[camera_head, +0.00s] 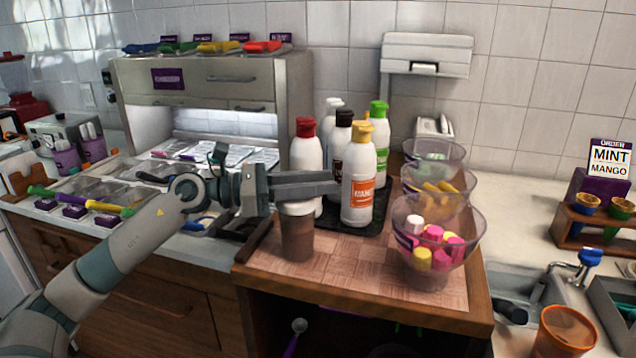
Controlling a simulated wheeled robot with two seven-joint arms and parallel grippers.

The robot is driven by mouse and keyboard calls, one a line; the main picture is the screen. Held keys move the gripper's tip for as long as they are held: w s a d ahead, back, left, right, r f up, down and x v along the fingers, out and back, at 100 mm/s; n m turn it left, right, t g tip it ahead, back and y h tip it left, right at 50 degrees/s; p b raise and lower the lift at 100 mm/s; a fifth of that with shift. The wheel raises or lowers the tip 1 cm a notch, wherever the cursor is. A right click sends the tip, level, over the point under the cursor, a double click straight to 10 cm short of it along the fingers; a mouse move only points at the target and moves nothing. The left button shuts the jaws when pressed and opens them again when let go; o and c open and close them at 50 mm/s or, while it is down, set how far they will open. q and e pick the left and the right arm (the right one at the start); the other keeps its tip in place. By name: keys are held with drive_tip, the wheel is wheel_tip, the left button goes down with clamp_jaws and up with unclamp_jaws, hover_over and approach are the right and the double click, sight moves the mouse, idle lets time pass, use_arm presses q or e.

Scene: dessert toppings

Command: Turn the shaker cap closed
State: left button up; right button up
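The shaker (297,238) is a brown, cup-shaped container with a pale cap (297,209) at its top. It stands upright on the wooden counter board, left of the bottles. My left gripper (335,187) reaches in from the left, its fingers level and pointing right. The fingers pass just above or across the top of the cap and hide part of it. I cannot tell whether they touch the cap or how far apart they are. My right gripper is not in view.
Several sauce bottles (358,190) stand on a dark mat close behind and right of the shaker. Clear bowls (430,270) of toppings line the board's right side. The board (335,275) is bare in front. A sink (512,311) lies right.

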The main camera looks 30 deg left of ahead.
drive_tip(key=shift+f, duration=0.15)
